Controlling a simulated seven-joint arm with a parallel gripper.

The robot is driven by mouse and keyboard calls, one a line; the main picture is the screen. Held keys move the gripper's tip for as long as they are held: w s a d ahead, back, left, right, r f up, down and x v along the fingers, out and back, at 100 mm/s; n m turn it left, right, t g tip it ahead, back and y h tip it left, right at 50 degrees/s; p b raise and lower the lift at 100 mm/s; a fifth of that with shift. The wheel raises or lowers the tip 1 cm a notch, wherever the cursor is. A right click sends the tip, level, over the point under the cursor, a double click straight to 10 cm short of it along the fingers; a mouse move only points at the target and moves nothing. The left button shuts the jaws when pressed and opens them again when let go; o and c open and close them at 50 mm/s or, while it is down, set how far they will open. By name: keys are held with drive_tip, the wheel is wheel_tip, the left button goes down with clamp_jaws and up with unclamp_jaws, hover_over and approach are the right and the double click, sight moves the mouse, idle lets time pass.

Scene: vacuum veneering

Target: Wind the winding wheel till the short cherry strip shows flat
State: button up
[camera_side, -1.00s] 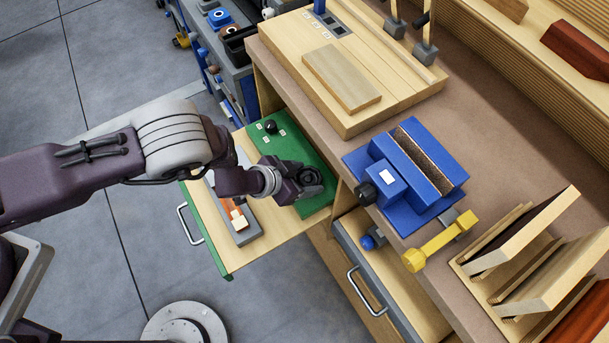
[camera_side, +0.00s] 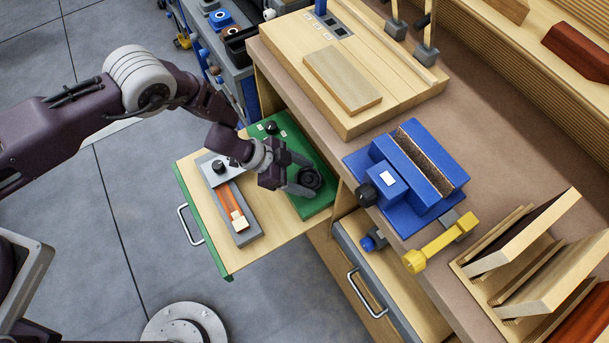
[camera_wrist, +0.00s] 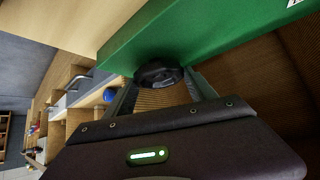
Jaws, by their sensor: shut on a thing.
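The winding wheel (camera_side: 310,178) is a dark round wheel at the near end of a green board (camera_side: 318,207) in the pulled-out drawer. My gripper (camera_side: 299,182) is shut on it and hides part of it. In the wrist view the dark wheel (camera_wrist: 158,74) sits between the two fingers of my gripper (camera_wrist: 163,88), beside the green board (camera_wrist: 205,35). A narrow orange-red strip (camera_side: 227,200), perhaps the short cherry strip, lies in a grey holder (camera_side: 246,236) left of the green board, with a pale block at its near end. I cannot tell whether it lies flat.
A black knob (camera_side: 271,128) stands on the green board's far end. The bench to the right carries a blue vise (camera_side: 404,172) with a yellow handle (camera_side: 436,243) nearby. The drawer front (camera_side: 200,220) has a metal handle. Open floor lies left of it.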

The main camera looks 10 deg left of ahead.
drive_tip(key=m+g, duration=0.2)
drive_tip(key=m, duration=0.1)
drive_tip(key=m+g, duration=0.1)
drive_tip(key=m, duration=0.1)
drive_tip(key=shift+w+g, duration=0.3)
drive_tip(key=shift+g, duration=0.1)
drive_tip(key=shift+m+g, duration=0.6)
drive_tip(key=shift+m, duration=0.5)
drive_tip(key=o, duration=1.4)
drive_tip(key=shift+c, duration=0.2)
drive_tip(key=v, duration=0.7)
drive_tip(key=shift+w, duration=0.2)
